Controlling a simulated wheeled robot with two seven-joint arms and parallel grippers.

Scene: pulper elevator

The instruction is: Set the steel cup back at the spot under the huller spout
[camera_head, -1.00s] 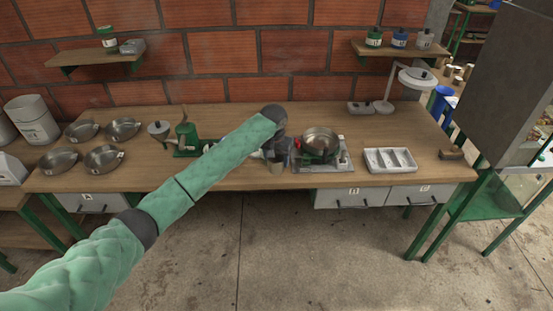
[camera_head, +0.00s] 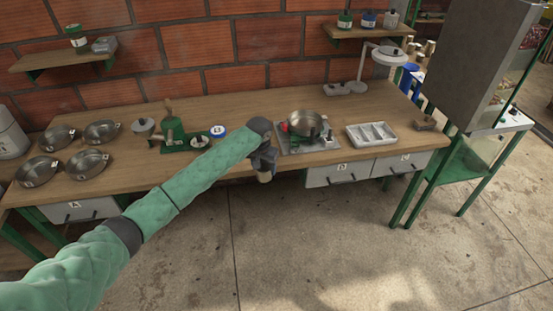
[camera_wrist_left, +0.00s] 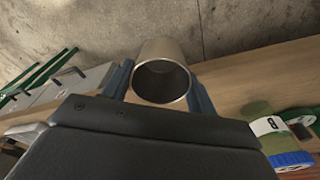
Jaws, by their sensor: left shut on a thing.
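My left gripper (camera_head: 265,165) is shut on the steel cup (camera_head: 265,177) and holds it at the table's front edge, left of the hot plate. In the left wrist view the cup (camera_wrist_left: 163,75) sits between the two fingers, its open mouth toward the camera. A green hand-cranked machine (camera_head: 173,130), perhaps the huller, stands on a green base to the left of the gripper. Its spout and the spot under it cannot be made out. My right gripper is not in view.
A blue-lidded container (camera_head: 218,131) stands behind my forearm. Several steel bowls (camera_head: 87,163) are at the left. The wooden table (camera_head: 255,105) is clear toward the back.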

